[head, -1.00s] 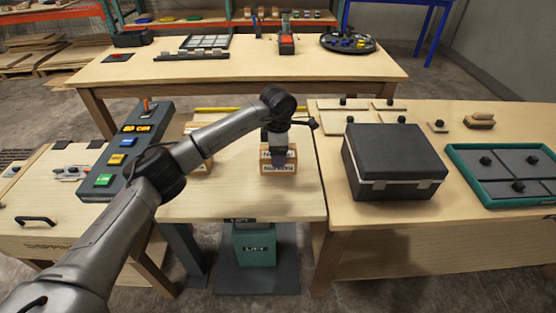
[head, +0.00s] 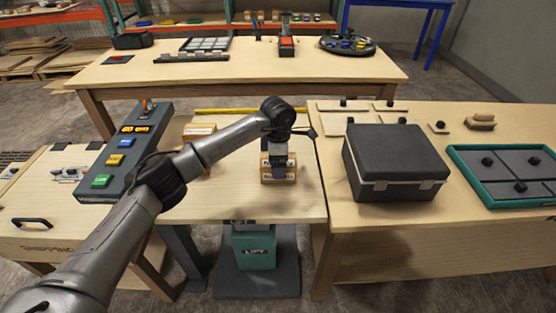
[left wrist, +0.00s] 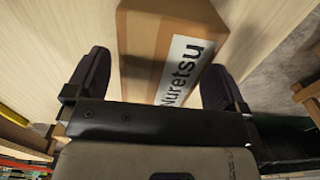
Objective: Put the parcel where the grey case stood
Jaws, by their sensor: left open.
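The parcel, a brown cardboard box with a white "Nuretsu" label, stands on the middle table in the head view (head: 265,172). It fills the middle of the left wrist view (left wrist: 143,45). My left gripper (head: 278,172) is open over it, with one dark finger on each side of the box in the left wrist view (left wrist: 155,75). I cannot tell whether the fingers touch it. The dark grey case (head: 400,150), shut with light latches, stands on the right-hand table. My right gripper is not in view.
Another cardboard box (head: 198,131) sits behind my left arm, partly hidden. A button console (head: 125,155) stands at left. A green-framed tray (head: 505,202) lies right of the case. Flat panels with knobs (head: 385,105) lie behind it. The right table's front strip is clear.

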